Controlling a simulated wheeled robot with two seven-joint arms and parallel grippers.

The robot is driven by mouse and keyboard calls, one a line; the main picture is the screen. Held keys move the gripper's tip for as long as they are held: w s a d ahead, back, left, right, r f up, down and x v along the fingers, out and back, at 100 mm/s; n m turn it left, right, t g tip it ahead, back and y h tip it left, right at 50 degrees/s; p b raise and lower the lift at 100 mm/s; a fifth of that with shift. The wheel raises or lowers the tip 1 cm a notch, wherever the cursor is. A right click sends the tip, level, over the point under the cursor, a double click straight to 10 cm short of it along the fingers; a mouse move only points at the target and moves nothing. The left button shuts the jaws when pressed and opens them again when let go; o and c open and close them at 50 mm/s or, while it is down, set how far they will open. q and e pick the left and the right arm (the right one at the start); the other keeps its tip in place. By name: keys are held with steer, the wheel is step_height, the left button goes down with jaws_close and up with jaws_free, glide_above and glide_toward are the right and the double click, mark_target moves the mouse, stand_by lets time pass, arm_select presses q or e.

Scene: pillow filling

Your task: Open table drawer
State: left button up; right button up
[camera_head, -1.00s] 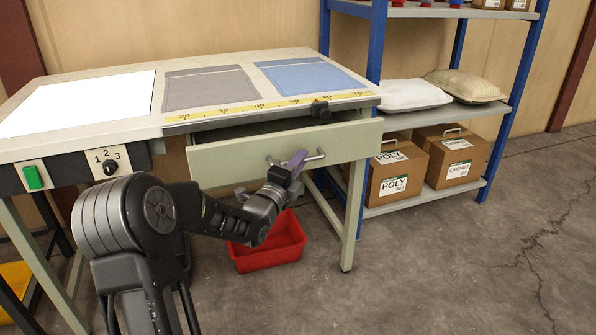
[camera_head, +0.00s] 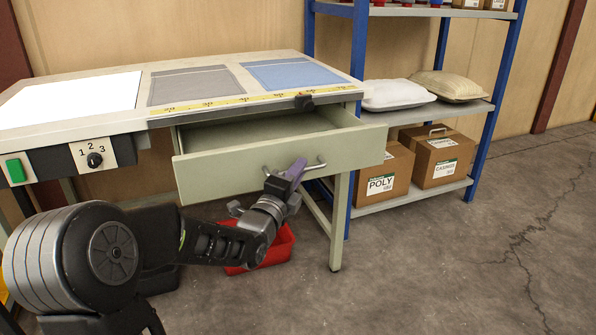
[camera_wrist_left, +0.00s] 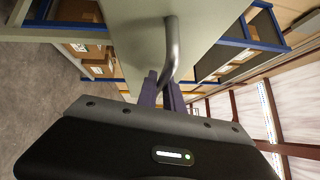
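The table drawer (camera_head: 225,170) is pulled partway out of the table (camera_head: 60,117), and its inside shows behind the pale green front. A metal bar handle (camera_head: 316,165) sits on the front. My left gripper (camera_head: 290,173) is at the handle, with its purple fingers around the bar. In the left wrist view the handle (camera_wrist_left: 172,45) runs down between the two fingers (camera_wrist_left: 163,90), which look closed on it. My right gripper is not in view.
A red bin (camera_head: 275,252) stands on the floor below the drawer. A blue-framed shelf (camera_head: 440,112) with pillows and boxes is at the right. Grey cloth (camera_head: 190,85) and blue cloth (camera_head: 292,73) lie on the table. The floor at right is clear.

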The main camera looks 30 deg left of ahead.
arm_select(q)
steer(key=o, duration=0.4)
steer(key=shift+o, duration=0.2)
steer(key=p+v, duration=0.1)
steer(key=v, duration=0.7)
steer(key=shift+w, duration=0.1)
stand_by(0.3)
